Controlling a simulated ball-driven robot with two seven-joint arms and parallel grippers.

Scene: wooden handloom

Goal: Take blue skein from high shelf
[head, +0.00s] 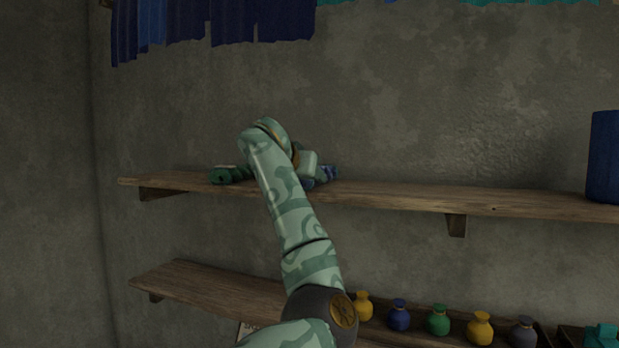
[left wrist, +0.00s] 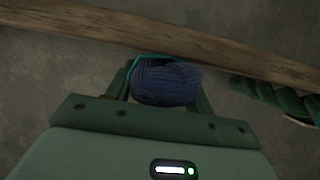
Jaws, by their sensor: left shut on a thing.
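The blue skein (left wrist: 167,84) sits between the two fingers of my left gripper (left wrist: 163,72) in the left wrist view, and the gripper is shut on it. In the head view the blue skein (head: 328,173) shows only in part, behind my left gripper (head: 312,168), at the level of the high shelf (head: 400,194). I cannot tell whether the skein still touches the shelf. My left arm reaches up across the middle of the head view and hides part of the shelf. My right gripper is in neither view.
A dark green skein (head: 232,174) lies on the high shelf left of my arm; it also shows in the left wrist view (left wrist: 280,97). A blue cylinder (head: 604,157) stands at the shelf's right. Several small jars (head: 438,320) line the lower shelf (head: 205,294). Blue cloths (head: 210,20) hang above.

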